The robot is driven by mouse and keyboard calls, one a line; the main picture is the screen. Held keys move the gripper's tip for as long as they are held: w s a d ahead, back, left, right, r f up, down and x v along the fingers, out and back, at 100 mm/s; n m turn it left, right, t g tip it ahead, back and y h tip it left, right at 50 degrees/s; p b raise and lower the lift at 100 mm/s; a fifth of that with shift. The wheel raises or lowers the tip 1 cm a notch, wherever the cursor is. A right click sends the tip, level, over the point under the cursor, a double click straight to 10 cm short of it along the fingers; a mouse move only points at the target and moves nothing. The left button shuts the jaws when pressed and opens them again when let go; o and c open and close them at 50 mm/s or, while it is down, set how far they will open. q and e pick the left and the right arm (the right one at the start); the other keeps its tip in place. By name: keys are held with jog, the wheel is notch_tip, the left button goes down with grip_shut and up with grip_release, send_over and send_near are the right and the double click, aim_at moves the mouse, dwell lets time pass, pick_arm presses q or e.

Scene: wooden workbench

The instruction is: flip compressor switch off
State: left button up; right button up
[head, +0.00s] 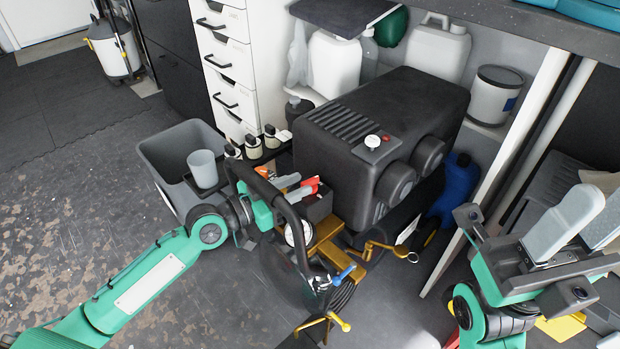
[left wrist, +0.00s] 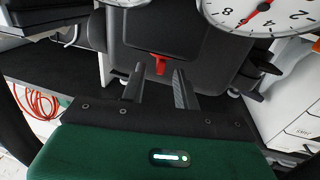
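The compressor (head: 385,130) is a bulky black unit on a gold frame, with a black handle bar and a round gauge (head: 298,233) at its near left. In the left wrist view, a small red switch (left wrist: 160,63) sits on the dark housing, just beyond and between the fingertips of my left gripper (left wrist: 158,82). The fingers are apart with nothing between them, and no contact shows. In the head view my left gripper (head: 264,208) is at the compressor's left side, its fingers partly hidden by the handle. My right gripper (head: 585,222) is at the far right, its pale fingers apart and empty.
A grey bin (head: 178,160) with a cup stands left of the compressor. White drawers (head: 228,65), canisters (head: 335,65) and a blue bottle (head: 458,180) stand around its back and right. The handle bar (head: 285,210) is close to my left gripper. Open floor lies at left.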

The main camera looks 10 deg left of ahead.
aim_at(310, 179)
pick_arm(q)
jog(key=shift+x, duration=2.05)
grip_shut()
